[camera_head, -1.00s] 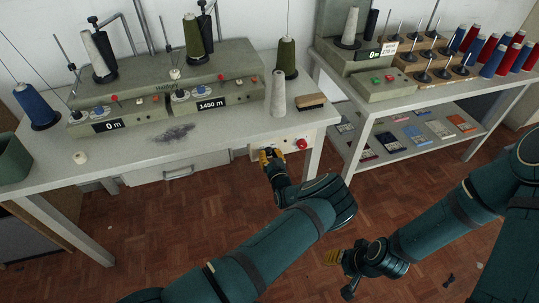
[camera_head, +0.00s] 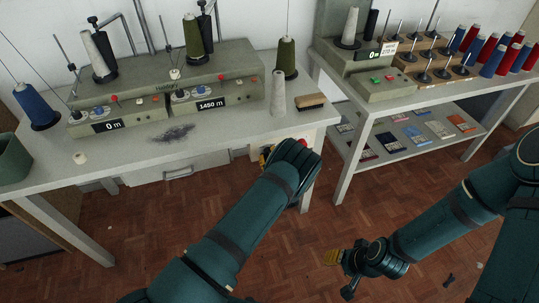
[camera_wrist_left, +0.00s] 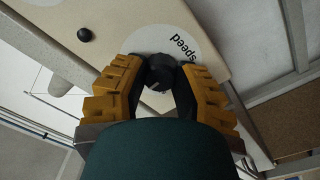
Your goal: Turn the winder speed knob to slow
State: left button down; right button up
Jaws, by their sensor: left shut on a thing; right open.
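The speed knob (camera_wrist_left: 160,72) is small and black with a pale pointer mark. It sits on a white round plate (camera_wrist_left: 195,32) printed "speed", which appears rotated in the left wrist view. My left gripper (camera_wrist_left: 160,78) has its yellow-backed fingers on both sides of the knob, shut on it. In the head view the left gripper (camera_head: 266,156) shows only as a bit of yellow at the table's front panel. My left wrist hides the knob there. Slow and fast marks cannot be read. My right gripper (camera_head: 340,258) is open and empty above the floor.
A black round part (camera_wrist_left: 84,35) sits on the panel near the knob. On the winder table (camera_head: 110,160) stand a grey winder (camera_head: 165,92), cones, a pale cone (camera_head: 278,95) and a brush (camera_head: 310,100). A second table (camera_head: 375,125) stands right. Floor between is clear.

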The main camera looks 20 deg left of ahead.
pick_arm(q)
jog(key=shift+n, duration=4.3)
jog(key=c, duration=0.6)
grip_release()
jog(key=shift+c, duration=0.2)
jog(key=v, duration=1.2)
jog(key=shift+w, duration=0.1)
